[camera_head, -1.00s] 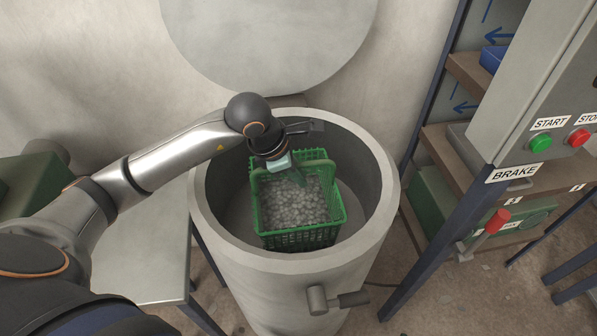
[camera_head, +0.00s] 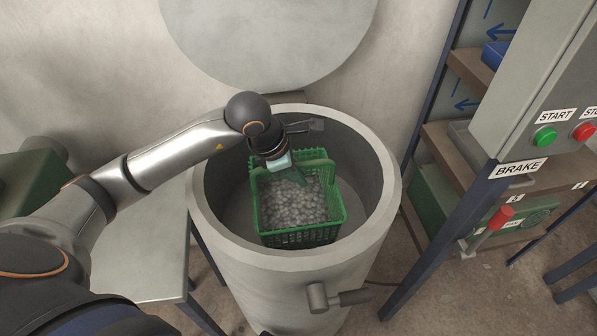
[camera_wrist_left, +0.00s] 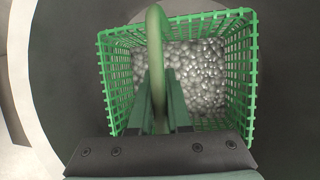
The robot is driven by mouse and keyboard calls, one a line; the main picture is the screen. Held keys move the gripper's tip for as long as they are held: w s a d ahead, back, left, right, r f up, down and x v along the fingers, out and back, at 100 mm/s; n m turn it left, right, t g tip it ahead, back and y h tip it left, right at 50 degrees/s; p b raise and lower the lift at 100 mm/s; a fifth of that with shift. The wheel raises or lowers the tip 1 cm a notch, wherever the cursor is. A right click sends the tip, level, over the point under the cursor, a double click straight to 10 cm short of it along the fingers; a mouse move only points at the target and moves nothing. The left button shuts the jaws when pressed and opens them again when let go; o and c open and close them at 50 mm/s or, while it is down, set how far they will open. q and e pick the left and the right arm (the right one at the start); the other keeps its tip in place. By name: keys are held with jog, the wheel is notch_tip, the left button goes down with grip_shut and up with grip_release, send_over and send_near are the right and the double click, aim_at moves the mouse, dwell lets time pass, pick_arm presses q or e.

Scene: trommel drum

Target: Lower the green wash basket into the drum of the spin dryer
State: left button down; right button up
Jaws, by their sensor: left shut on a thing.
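The green wash basket (camera_head: 300,236) is full of grey rounded pieces and hangs roughly level inside the open mouth of the spin dryer drum (camera_head: 384,180). Its far side is near the drum's back wall. My left gripper (camera_head: 286,176) comes in over the drum's left rim and is shut on the basket's handle. In the left wrist view the handle (camera_wrist_left: 157,50) runs between the two fingers (camera_wrist_left: 160,105), with the basket (camera_wrist_left: 247,70) below. The gap between basket and drum floor is hard to judge. My right gripper is not in view.
The round lid (camera_head: 270,40) stands raised behind the drum. A control box with a green START button (camera_head: 545,137) and a red-handled BRAKE lever (camera_head: 497,220) are at right. A grey table (camera_head: 150,250) stands at left.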

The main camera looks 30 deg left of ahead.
pick_arm(q)
jog(key=shift+r, duration=0.1)
jog(key=c, duration=0.8)
grip_release()
